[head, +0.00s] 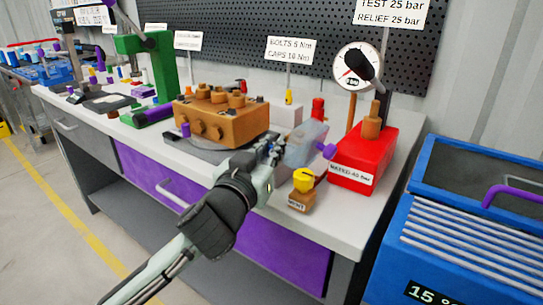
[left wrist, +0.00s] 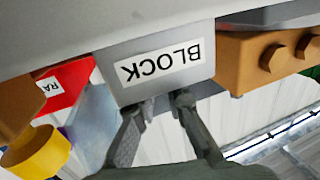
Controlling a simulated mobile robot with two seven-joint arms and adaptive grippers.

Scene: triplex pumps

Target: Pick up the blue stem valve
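I cannot single out a blue stem valve in either view. Small coloured stems (head: 93,75), too small to tell apart, stand at the far left of the bench. My left gripper (head: 268,158) is over the bench's front edge, between the brown pump block and a pale blue-grey translucent piece (head: 307,146). A grey block labelled BLOCK (left wrist: 162,65) is just beyond the fingertips, shown upside down. My right gripper is not in view.
The brown pump block (head: 222,122) stands left of my gripper. A red test box (head: 372,155) with a gauge (head: 345,75) behind it and a yellow-topped VENT piece (head: 302,200) are on the right. A green press (head: 165,65) is farther left. A blue bin (head: 470,165) stands right of the bench.

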